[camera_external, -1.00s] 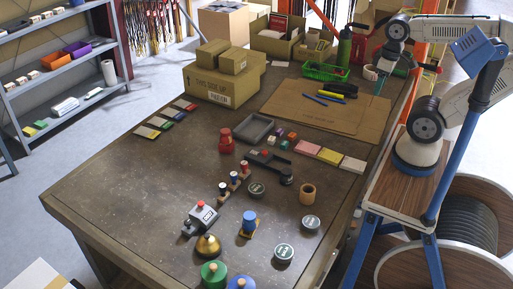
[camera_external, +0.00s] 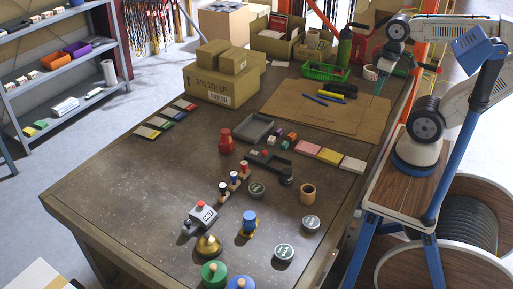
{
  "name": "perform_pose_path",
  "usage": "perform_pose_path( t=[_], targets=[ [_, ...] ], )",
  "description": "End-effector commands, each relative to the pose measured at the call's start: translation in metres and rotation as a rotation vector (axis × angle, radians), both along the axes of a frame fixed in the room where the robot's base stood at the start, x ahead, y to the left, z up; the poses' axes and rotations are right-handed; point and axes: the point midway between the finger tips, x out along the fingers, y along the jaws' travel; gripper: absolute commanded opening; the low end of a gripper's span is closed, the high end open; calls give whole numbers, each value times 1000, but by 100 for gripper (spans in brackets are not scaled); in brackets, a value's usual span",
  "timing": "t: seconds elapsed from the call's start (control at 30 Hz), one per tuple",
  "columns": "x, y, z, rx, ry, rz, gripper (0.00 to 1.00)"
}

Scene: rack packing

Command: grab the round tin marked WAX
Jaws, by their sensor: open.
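Three low round tins with dark green and pale tops stand on the brown worktable (camera_external: 120,200). One tin (camera_external: 257,189) is near the middle, one tin (camera_external: 311,222) is to the right by the table edge, and one tin (camera_external: 284,252) is nearer the front. Their lettering is too small to read, so I cannot tell which is marked WAX. My gripper (camera_external: 379,90) is at the far right of the table, above the brown cardboard sheet, well away from all three tins. It is open, and I see nothing held in it.
A wooden ring (camera_external: 307,194), a blue-topped piece (camera_external: 249,222), a brass bell (camera_external: 208,246) and a grey device (camera_external: 201,217) stand around the tins. A black holder (camera_external: 268,161) and cardboard boxes (camera_external: 222,85) are farther back. The table's left front is clear.

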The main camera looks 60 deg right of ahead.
Motion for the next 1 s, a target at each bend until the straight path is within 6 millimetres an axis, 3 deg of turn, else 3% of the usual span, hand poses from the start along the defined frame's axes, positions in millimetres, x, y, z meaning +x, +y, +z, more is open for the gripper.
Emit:
perform_pose_path(
  t=[0.4,0.47,0.5,0.77,0.87,1.0],
  targets=[
    [0,0,0,0,0,0,56],
    [0,0,0,0,0,0,73],
    [0,0,0,0,0,0,76],
    [1,0,0,-4,3,6,76],
    [6,-1,-3,-41,27,52,76],
    [28,-5,-14,-182,107,221,76]
  ],
)
